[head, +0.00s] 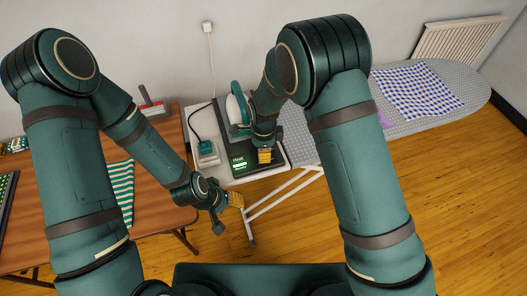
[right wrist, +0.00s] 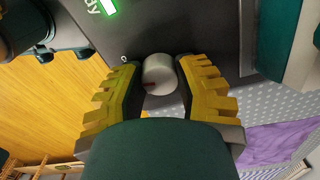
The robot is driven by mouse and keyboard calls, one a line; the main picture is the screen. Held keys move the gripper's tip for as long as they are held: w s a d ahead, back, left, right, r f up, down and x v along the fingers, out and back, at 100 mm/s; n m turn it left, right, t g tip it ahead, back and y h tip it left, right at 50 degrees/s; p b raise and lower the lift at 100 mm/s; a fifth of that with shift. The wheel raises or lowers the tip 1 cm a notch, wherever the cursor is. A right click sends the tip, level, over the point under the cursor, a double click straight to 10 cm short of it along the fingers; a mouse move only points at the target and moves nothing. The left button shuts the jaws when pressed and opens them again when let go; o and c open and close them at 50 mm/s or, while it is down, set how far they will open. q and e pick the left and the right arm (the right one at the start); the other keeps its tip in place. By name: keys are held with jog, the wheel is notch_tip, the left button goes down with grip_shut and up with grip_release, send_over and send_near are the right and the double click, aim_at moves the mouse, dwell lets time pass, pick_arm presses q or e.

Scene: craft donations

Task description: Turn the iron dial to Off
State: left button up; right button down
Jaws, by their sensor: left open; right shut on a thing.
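The white iron dial (right wrist: 160,76) sits on the dark front panel of the iron station (head: 240,176). It has a small red mark low on its left side. My right gripper (right wrist: 163,88) is shut on the dial, with a yellow finger on each side. In the head view this gripper (head: 264,155) covers the dial. A green lit display (head: 238,163) is on the panel left of the gripper. The teal and white iron (head: 236,112) stands at the back of the station. My left gripper (head: 237,199) is open and empty, in front of the station and apart from it.
A wooden table (head: 160,190) with a green striped cloth (head: 122,195) is at left. A socket box with a teal plug (head: 207,152) stands beside the station. The ironing board (head: 400,115) extends right, bearing a blue checked cloth (head: 415,92). Floor in front is clear.

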jog(key=n+b, duration=0.1)
jog(key=n, duration=0.4)
jog(key=shift+f+n, duration=0.1)
jog(key=shift+n, duration=0.2)
jog(key=n+b, duration=0.1)
jog(key=n, duration=0.3)
jog(key=shift+n+b, duration=0.3)
jog(key=n+b, duration=0.1)
jog(key=n, duration=0.4)
jog(key=n+b, duration=0.1)
jog(key=n, duration=0.4)
jog(key=n+b, duration=0.1)
jog(key=n, duration=0.3)
jog(key=shift+s+n, duration=0.1)
jog(key=shift+n, duration=0.2)
jog(key=n, duration=0.9)
jog(key=n+p, duration=0.1)
jog(key=n, duration=0.3)
jog(key=shift+n, duration=0.3)
